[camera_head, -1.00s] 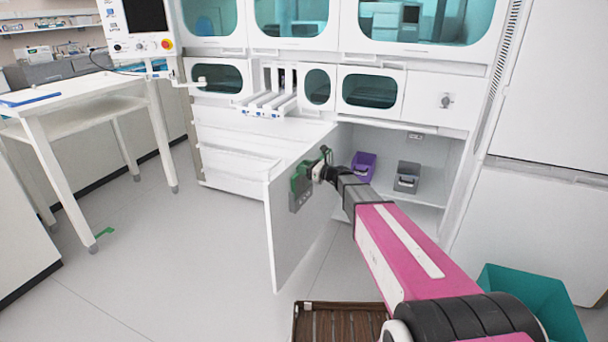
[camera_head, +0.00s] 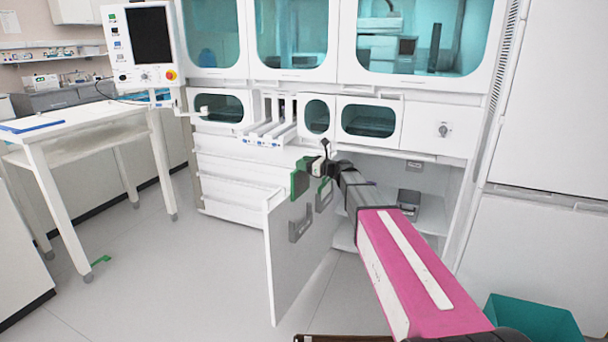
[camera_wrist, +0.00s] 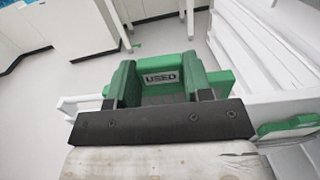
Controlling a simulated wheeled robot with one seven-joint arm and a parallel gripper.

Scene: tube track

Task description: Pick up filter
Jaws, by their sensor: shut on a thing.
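The filter is a green block with a "USED" label, seen in the middle of the wrist view (camera_wrist: 161,77). In the head view the filter (camera_head: 299,180) is at the end of my arm, above and apart from a grey holder (camera_head: 300,226) on the open cabinet door. My gripper (camera_head: 315,168) is shut on the filter. In the wrist view the gripper's fingers (camera_wrist: 158,92) stand either side of the label. The filter's lower part is hidden by the gripper's dark crossbar.
The white cabinet door (camera_head: 283,270) stands open beneath my arm. A second holder (camera_head: 324,194) with green in it is on the door, right of the first. A grey bin (camera_head: 408,202) stands inside the cabinet. A teal bin (camera_head: 535,322) is at lower right.

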